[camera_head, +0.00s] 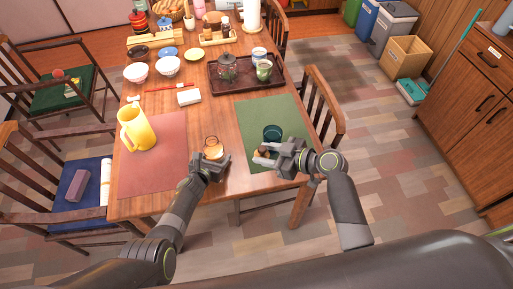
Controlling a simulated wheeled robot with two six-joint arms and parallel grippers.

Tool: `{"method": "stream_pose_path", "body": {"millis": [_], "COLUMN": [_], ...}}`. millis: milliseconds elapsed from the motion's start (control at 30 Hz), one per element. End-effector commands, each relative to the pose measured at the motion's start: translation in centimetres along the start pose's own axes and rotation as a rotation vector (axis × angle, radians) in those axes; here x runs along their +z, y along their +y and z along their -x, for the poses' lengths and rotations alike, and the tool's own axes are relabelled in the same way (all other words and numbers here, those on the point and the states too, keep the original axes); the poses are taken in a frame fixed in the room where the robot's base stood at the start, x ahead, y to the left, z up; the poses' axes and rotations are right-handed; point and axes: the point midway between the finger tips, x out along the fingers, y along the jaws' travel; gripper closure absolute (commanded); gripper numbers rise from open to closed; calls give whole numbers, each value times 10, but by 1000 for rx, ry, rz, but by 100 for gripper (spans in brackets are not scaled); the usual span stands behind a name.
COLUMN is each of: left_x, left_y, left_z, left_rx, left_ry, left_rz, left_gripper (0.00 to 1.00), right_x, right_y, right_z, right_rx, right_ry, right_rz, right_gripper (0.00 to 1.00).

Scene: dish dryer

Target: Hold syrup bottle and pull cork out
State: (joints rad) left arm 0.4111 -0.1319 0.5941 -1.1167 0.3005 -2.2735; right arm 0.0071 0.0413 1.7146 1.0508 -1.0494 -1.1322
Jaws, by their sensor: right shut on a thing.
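A small amber bottle (213,150), which looks like the syrup bottle, stands upright near the table's front edge, between the two placemats. My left gripper (213,161) has its fingers on either side of it; I cannot tell whether they touch it. My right gripper (264,154) is to the right of the bottle, over the green placemat's left part. It is shut on a small brown thing (262,155) that may be the cork, mostly hidden by the fingers. The thing is apart from the bottle.
A dark green cup (272,132) stands on the green placemat (261,112), just beyond my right gripper. A yellow pitcher (136,130) stands on the red placemat (158,174). A dark tray (224,87) with a teapot and cups is farther back. Chairs flank the table.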

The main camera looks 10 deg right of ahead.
Motion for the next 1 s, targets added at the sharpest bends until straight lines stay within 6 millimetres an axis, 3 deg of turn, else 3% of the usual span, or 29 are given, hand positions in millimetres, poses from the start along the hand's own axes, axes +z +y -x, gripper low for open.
{"method": "stream_pose_path", "body": {"millis": [267, 300, 467, 1000], "left_x": [2, 2, 1, 0], "left_y": [0, 0, 0, -1], "left_z": [0, 0, 0, 6], "left_rx": [0, 0, 0, -4], "left_ry": [-3, -3, -2, -4], "left_rz": [-1, -1, 0, 0], "left_gripper": [73, 30, 10, 10], "right_x": [0, 0, 0, 0], "right_y": [0, 0, 0, 0], "right_z": [1, 1, 1, 1], "right_rx": [0, 0, 0, 0], "right_ry": [0, 0, 0, 0], "right_rz": [0, 0, 0, 0], "right_gripper": [82, 82, 82, 82]}}
